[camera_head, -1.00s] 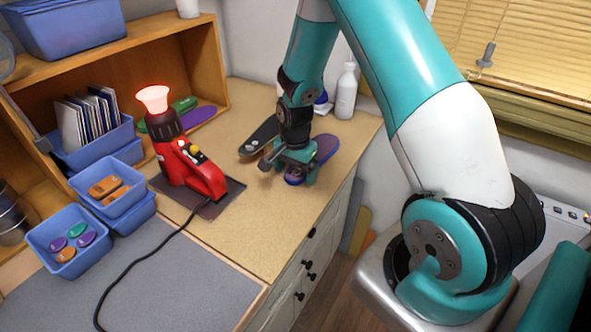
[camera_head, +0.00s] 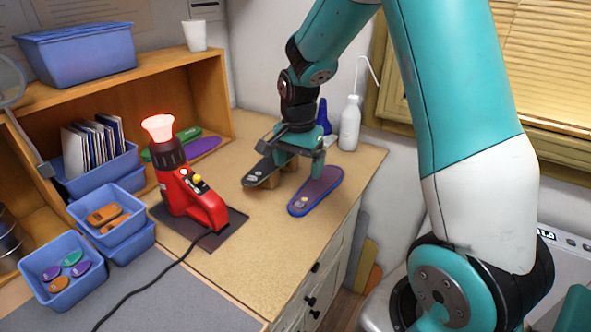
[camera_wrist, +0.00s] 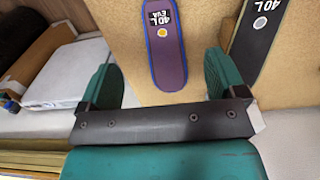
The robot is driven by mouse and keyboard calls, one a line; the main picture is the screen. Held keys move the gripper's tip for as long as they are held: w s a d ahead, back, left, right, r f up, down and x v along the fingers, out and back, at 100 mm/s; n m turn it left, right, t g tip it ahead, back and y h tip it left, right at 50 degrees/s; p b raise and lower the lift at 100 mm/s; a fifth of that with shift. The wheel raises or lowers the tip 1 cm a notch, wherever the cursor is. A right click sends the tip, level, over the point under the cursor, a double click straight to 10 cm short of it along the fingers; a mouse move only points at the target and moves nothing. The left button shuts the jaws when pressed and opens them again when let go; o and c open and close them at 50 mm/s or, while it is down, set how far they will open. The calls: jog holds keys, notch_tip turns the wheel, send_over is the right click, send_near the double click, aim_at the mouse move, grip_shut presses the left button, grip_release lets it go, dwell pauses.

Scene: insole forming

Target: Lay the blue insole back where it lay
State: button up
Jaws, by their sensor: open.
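A purple insole with a blue rim (camera_head: 316,191) lies flat on the wooden bench top, near its front edge. In the wrist view this blue-rimmed insole (camera_wrist: 167,50) shows a "40 L EVA" label and a yellow dot. My gripper (camera_head: 298,164) is open and empty above the bench, just behind and over the insole, apart from it. In the wrist view the fingers stand wide on either side of the insole's near end. A dark insole (camera_head: 262,173) lies to the left, partly behind my gripper; it also shows in the wrist view (camera_wrist: 259,40).
A red heating tool with a glowing top (camera_head: 195,200) stands on a dark plate to the left. A white bottle (camera_head: 349,124) stands behind. Blue bins (camera_head: 58,275) sit at left. The bench front right of the tool is clear.

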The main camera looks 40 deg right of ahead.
jog(key=s+a+r+n+y, duration=0.1)
jog(key=s+a+r+n, duration=0.25)
jog(key=a, duration=0.25)
jog(key=s+a+r+n+y, duration=0.1)
jog(key=s+a+r+n, duration=0.25)
jog(key=a+n, duration=0.2)
jog(key=s+a+r+n+y, duration=0.1)
jog(key=s+a+r+n, duration=0.1)
jog(key=s+a+n, duration=0.3)
jog(key=s+a+r+n+y, duration=0.1)
jog(key=s+a+r+n, duration=0.2)
jog(key=s, duration=0.7)
jog(key=a+n, duration=0.2)
jog(key=n, duration=0.2)
jog(key=shift+a, duration=0.35)
jog(key=shift+d+r, duration=0.1)
jog(key=shift+d, duration=0.05)
